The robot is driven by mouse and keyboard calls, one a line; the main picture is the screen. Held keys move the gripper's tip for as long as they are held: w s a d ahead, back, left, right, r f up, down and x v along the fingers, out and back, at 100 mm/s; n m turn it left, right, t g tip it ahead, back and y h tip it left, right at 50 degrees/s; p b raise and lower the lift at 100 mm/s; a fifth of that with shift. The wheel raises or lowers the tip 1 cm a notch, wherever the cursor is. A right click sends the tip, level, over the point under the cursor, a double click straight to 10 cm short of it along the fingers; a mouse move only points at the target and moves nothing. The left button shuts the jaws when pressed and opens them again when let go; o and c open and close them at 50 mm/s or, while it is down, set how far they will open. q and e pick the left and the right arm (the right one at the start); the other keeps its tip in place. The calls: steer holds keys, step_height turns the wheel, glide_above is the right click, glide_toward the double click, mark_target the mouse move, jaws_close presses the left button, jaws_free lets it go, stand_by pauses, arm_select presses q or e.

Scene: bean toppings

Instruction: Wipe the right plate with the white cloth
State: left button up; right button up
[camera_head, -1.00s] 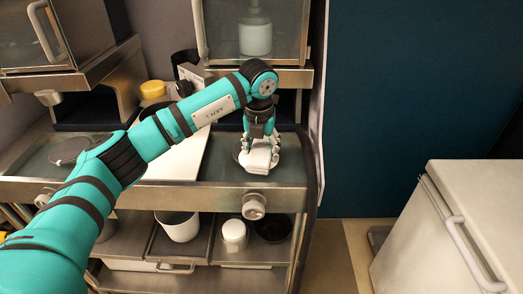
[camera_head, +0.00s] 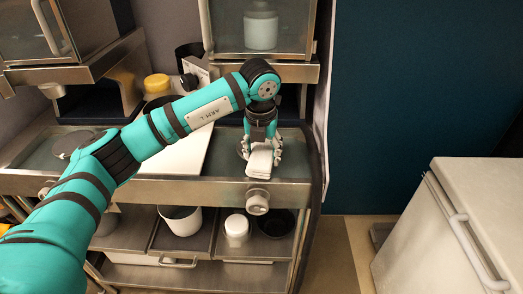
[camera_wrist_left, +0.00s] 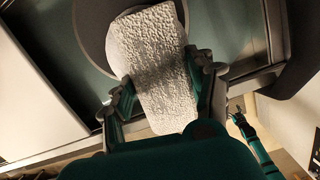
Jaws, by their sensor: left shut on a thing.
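The white cloth (camera_head: 259,162) is a textured, folded pad. My left gripper (camera_head: 261,146) is shut on it over the right part of the steel counter. In the left wrist view the cloth (camera_wrist_left: 152,70) sits between the two fingers of my left gripper (camera_wrist_left: 163,92). The right plate (camera_wrist_left: 92,28) is a dark grey disc under the cloth, which covers much of it. Only a small edge of this plate shows in the head view (camera_head: 241,150). I cannot tell how firmly the cloth touches it. A teal part, probably my right gripper (camera_wrist_left: 238,114), shows small and dim in the left wrist view.
A white board (camera_head: 185,156) lies left of the plate, and another grey plate (camera_head: 74,143) lies at the far left. A glass-fronted cabinet (camera_head: 225,30) hangs close above. A knob (camera_head: 257,202) sticks out of the counter's front. A white cabinet (camera_head: 470,190) stands right.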

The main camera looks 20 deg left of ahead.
arm_select(q)
steer(key=shift+f, duration=0.15)
steer(key=shift+w+a, duration=0.25)
steer(key=shift+w, duration=0.9)
steer(key=shift+w+a+r+b, duration=0.1)
steer(key=shift+w+r+b, duration=0.15)
steer(key=shift+b, duration=0.05)
steer(key=shift+w, duration=0.25)
steer(key=shift+f, duration=0.15)
steer(key=shift+s, duration=0.1)
